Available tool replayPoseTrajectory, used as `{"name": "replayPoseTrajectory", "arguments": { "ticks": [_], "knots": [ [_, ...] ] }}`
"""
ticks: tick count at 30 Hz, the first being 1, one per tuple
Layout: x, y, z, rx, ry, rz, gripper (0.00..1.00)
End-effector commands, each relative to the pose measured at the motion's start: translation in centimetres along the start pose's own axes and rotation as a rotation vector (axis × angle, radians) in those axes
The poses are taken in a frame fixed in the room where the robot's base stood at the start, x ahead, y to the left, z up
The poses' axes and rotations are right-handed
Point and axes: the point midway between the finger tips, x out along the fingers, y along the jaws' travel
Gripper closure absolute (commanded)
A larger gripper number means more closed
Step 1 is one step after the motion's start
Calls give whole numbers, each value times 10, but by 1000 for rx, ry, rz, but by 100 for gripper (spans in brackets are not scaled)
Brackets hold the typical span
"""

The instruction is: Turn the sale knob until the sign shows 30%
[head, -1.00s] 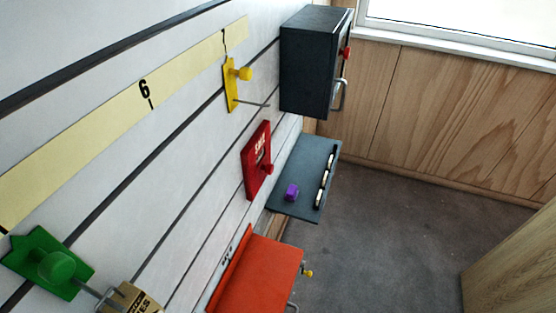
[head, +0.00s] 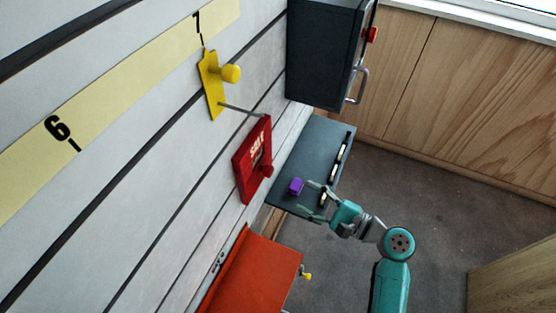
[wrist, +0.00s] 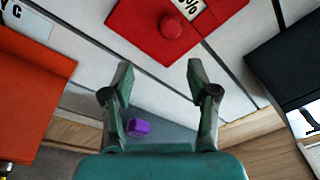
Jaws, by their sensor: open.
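The red sale sign (head: 243,172) hangs on the slatted wall, with white lettering and a round red knob (head: 267,170) at its lower right. In the wrist view the sign (wrist: 140,20) is at the top, and its knob (wrist: 171,26) lies ahead of and slightly above the space between my fingers. A white window (wrist: 189,8) there shows part of a number ending in 0%; the leading digit is cut off. My gripper (head: 304,197) is open and empty, to the right of and below the knob, apart from it. Its two fingers (wrist: 158,75) are spread.
A dark shelf (head: 310,150) with a purple block (head: 296,186) lies below the sign, close to my gripper. A yellow plate with a knob (head: 231,73) and a thin peg is above left. A dark box (head: 320,50) is above right; an orange box (head: 265,275) is below.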

Motion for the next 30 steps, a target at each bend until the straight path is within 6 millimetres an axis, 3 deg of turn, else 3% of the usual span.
{"name": "replayPoseTrajectory", "arguments": {
  "ticks": [3,8,21,30],
  "knots": [
    [2,-12,6,21,-48,10,41],
    [11,-13,9,27,-62,16,41],
    [82,-12,13,25,-61,16,41],
    [109,-12,14,25,-58,14,41]
  ]
}}
